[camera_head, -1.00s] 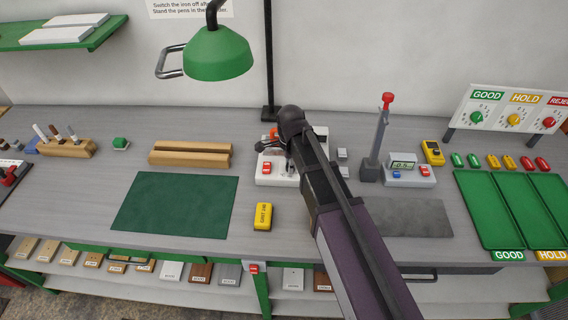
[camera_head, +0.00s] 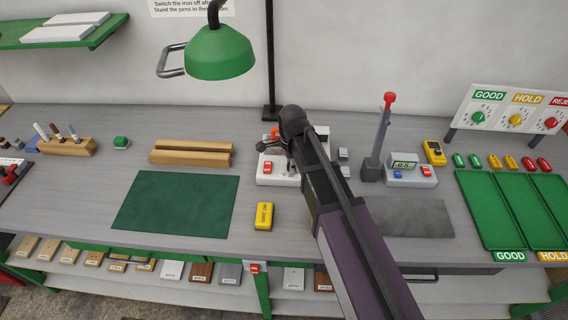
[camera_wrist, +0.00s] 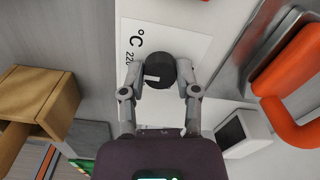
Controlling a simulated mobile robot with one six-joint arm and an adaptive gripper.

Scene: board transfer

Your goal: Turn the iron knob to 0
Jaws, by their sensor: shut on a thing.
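The iron knob (camera_wrist: 163,68) is a round black knob with a white mark, on a white panel printed with "°C" and "220", in the wrist view. Its mark points to the lower left, towards the side of the "220" print. My gripper (camera_wrist: 160,76) has one finger on each side of the knob and is shut on it. No 0 mark is visible. In the head view my arm and gripper (camera_head: 288,160) hide the knob. The white iron station (camera_head: 265,180) shows beside them, with a red switch (camera_head: 267,168) on its front left.
An orange handle-like part (camera_wrist: 290,105) is close on the right in the wrist view. A wooden block (camera_wrist: 40,95) is on the left. A yellow block (camera_head: 264,216) lies in front of the station, and a green lamp (camera_head: 219,55) hangs to its upper left.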

